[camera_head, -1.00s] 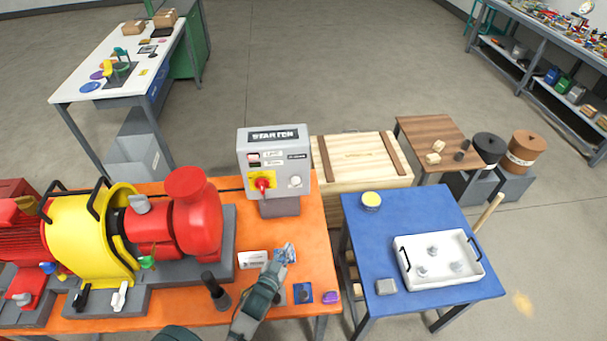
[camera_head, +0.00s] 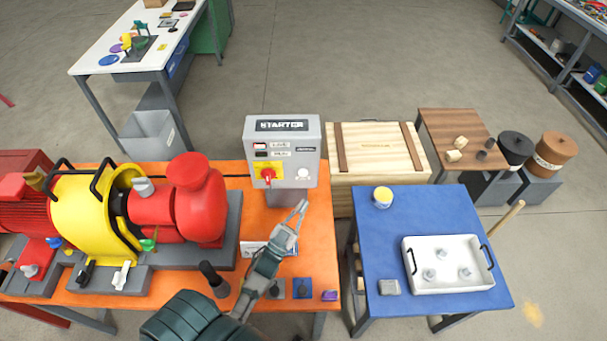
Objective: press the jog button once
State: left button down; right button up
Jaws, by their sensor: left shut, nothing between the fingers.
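The grey starter box (camera_head: 283,140) stands at the back right of the orange bench. Its front carries a red rotary switch (camera_head: 268,176) on a yellow plate and a pale round button (camera_head: 303,174) to the right of it. Small labels sit above them; I cannot read which marks the jog button. My left gripper (camera_head: 303,205) is shut and empty. Its fingertips point up, just below the pale button in the picture, apart from it. My right gripper is not in view.
The red and yellow pump (camera_head: 98,215) fills the bench's left side. A black upright handle (camera_head: 213,277) and a purple block (camera_head: 329,296) are near the front. A blue table (camera_head: 430,214) with a white tray (camera_head: 451,284) stands right; a wooden crate (camera_head: 376,150) is behind.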

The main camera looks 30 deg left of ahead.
aim_at(303, 173)
pick_arm(q)
jog(key=w+a+b, duration=0.2)
jog(key=w+a, duration=0.2)
jog(key=w, duration=0.3)
jog(key=shift+w+a+b, duration=0.2)
jog(key=shift+a+b, duration=0.1)
jog(key=shift+b, duration=0.1)
dwell(1.1)
jog(key=shift+w, duration=0.15)
jog(key=shift+w+a, duration=0.15)
